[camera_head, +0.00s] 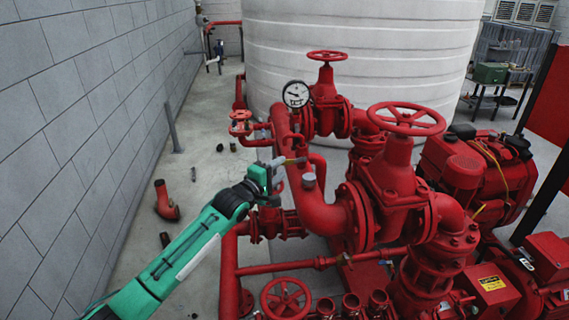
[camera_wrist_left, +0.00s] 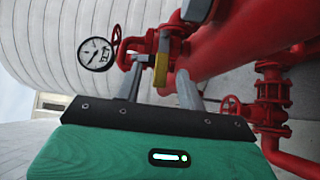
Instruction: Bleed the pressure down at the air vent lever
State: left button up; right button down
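The air vent lever has a yellow handle (camera_wrist_left: 161,70) on a small red fitting beside a thick red pipe. In the head view it is a small yellowish bar (camera_head: 295,160) at the pipe's left side. My left gripper (camera_head: 282,166) is right at the lever. In the left wrist view its two grey fingers (camera_wrist_left: 160,76) are apart, with the yellow handle between them and gaps visible. Whether a finger touches it I cannot tell. The white pressure gauge (camera_head: 296,94) stands behind; it also shows in the wrist view (camera_wrist_left: 96,53). My right gripper is not in view.
Red handwheel valves stand behind (camera_head: 327,56) and right (camera_head: 405,118) of the lever. A large white tank (camera_head: 365,45) stands behind.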

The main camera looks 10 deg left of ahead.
aim_at(285, 163)
pick_arm(q)
jog(key=shift+w+d+f, duration=0.1)
jog(key=shift+w, duration=0.95)
jog(key=shift+w+d+f, duration=0.1)
jog(key=shift+w+d, duration=0.05)
jog(key=shift+w, duration=0.35)
jog(key=c, duration=0.7)
jog(key=shift+s, duration=0.1)
grip_shut()
jog(key=shift+p, duration=0.3)
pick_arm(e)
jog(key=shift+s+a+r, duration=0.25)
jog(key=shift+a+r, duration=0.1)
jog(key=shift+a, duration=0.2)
